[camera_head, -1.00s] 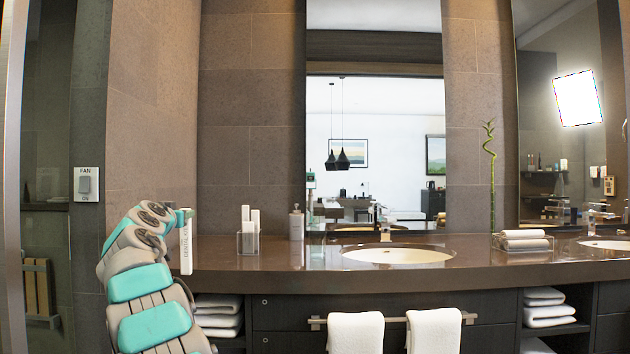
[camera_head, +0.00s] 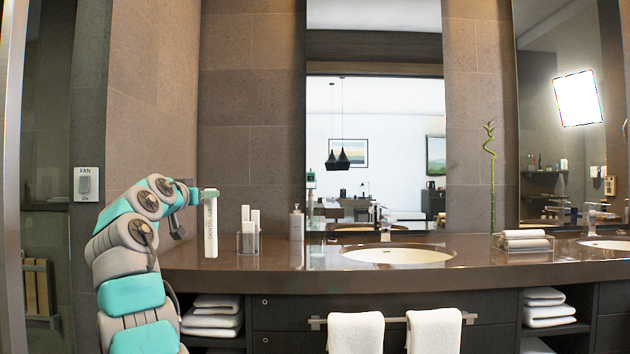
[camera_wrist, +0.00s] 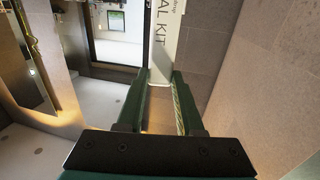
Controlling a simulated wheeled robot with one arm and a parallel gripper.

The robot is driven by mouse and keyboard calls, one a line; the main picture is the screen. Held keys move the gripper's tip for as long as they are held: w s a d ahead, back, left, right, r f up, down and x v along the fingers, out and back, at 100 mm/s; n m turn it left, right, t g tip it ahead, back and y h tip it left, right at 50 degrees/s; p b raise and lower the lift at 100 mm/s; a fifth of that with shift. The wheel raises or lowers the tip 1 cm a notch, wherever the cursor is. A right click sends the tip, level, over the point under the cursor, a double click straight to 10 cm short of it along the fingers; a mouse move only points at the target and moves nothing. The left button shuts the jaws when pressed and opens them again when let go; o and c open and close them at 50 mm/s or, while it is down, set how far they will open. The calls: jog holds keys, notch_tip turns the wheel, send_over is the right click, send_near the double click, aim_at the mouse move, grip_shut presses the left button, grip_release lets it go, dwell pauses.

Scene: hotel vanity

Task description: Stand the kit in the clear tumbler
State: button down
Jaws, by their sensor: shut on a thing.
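The dental kit (camera_head: 210,228) is a slim white upright box with grey lettering. My gripper (camera_head: 204,191) is shut on it near its top and holds it upright, left of the tumbler. In the wrist view the kit (camera_wrist: 180,45) shows between the two green fingers of my gripper (camera_wrist: 162,78). The clear tumbler (camera_head: 246,243) stands on the counter near the left wall, with several white upright kits in it. In the head view the held kit is beside the tumbler, apart from it. Whether its bottom touches the counter I cannot tell.
The dark counter (camera_head: 300,275) runs across the view. A soap bottle (camera_head: 296,223) stands right of the tumbler, then a sink (camera_head: 398,255). A rack of rolled towels (camera_head: 523,241) is farther right. The brown tiled wall (camera_head: 150,100) is on the left.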

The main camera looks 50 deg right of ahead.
jog(key=shift+s+d+r+m+g, duration=0.15)
jog(key=shift+s+r+g, duration=0.05)
jog(key=shift+s, duration=0.25)
jog(key=shift+s+d+r+m+g, duration=0.15)
jog(key=shift+s+g, duration=0.05)
jog(key=shift+s, duration=0.2)
dwell(0.4)
jog(key=shift+s+r, duration=0.15)
jog(key=shift+d+h, duration=0.1)
jog(key=shift+h, duration=0.2)
